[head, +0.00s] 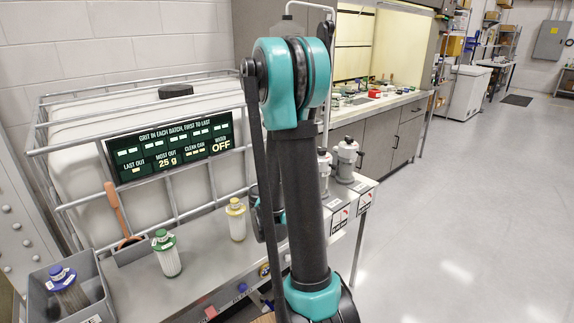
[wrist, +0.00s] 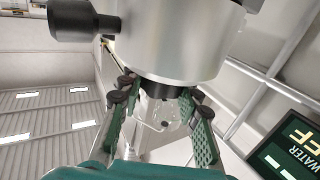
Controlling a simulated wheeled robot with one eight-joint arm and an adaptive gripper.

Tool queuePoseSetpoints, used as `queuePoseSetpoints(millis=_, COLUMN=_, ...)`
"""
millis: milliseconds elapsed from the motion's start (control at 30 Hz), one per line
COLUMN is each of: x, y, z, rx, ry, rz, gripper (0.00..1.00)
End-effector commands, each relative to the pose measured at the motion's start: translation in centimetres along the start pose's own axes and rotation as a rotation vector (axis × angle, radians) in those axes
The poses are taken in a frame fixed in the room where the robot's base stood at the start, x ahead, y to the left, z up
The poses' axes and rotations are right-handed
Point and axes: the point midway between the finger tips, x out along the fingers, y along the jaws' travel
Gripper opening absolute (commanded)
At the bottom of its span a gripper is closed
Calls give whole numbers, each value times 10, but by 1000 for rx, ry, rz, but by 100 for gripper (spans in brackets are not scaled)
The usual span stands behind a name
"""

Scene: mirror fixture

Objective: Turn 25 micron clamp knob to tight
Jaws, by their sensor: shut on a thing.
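In the wrist view, which is tilted nearly upside down, a silver cylindrical housing (wrist: 165,45) fills the top. A black side handle (wrist: 80,20) juts from its left. A pale, see-through rounded piece (wrist: 150,127) sits at its end on a short black neck (wrist: 160,90). My gripper (wrist: 158,115) has one green-padded finger on each side of this piece and is shut on it. I cannot tell for certain that it is the 25 micron clamp knob; no micron label is readable. In the head view my arm hides the gripper and the held piece.
Two grey housings (head: 348,160) (head: 325,168) with labelled cards stand right of my arm. A sign (head: 170,145) reads water off, most out 25 g.

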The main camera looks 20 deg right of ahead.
Motion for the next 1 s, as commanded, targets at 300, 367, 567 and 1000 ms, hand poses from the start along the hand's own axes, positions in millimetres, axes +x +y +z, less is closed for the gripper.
queuePoseSetpoints(millis=300, x=1, y=-3, z=0, rx=0, ry=0, rz=296, gripper=4)
queuePoseSetpoints(millis=367, x=1, y=-3, z=0, rx=0, ry=1, rz=353, gripper=4)
queuePoseSetpoints(millis=567, x=1, y=-2, z=0, rx=0, ry=1, rz=545, gripper=4)
queuePoseSetpoints(millis=1000, x=1, y=0, z=0, rx=0, ry=1, rz=923, gripper=4)
